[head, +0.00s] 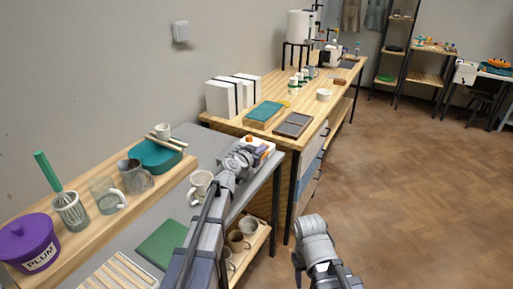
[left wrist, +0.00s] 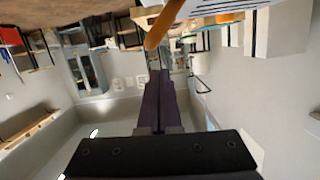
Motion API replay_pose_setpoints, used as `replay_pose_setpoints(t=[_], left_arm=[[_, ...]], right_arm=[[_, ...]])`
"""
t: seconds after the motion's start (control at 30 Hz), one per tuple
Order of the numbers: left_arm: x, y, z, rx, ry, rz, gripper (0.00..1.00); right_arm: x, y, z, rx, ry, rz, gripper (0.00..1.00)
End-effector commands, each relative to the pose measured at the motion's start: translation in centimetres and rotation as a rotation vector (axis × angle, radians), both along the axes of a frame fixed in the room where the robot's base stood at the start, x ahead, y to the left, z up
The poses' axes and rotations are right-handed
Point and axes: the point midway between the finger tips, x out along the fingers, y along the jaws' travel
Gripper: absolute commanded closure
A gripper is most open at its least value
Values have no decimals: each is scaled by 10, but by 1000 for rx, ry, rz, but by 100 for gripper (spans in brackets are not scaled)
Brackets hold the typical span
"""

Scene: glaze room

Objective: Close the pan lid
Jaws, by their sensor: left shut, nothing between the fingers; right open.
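I cannot pick out a pan lid with certainty. A small white item with orange and dark parts (head: 262,143) sits at the far end of the grey surface, partly hidden by my left gripper (head: 247,153). That gripper is shut and empty, close to this item; I cannot tell whether they touch. In the left wrist view its dark fingers (left wrist: 158,98) are together. A purple lidded tub marked PLUM (head: 28,243) stands at the left with its lid on. My right gripper (head: 299,263) is low, over the floor to the right, open and apart from any object.
A teal tray (head: 160,158) with sticks, a mug (head: 200,184), a glass jug and a whisk holder (head: 70,210) line the left side. White boxes (head: 224,97) and a dark tablet-like slab (head: 293,125) are on the wooden bench. Open floor lies to the right.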

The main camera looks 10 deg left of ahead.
Motion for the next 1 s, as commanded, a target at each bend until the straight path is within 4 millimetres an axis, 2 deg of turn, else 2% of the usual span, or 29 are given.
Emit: replay_pose_setpoints(t=[0.03,0.3,1.0], left_arm=[[-1,-3,-10,23,-8,-1,100],[-3,-7,-23,107,-36,1,100],[-3,-9,-24,129,-43,1,100]], right_arm=[[0,0,-10,0,0,0,50],[0,0,-23,0,0,0,50],[0,0,-24,0,0,0,50]])
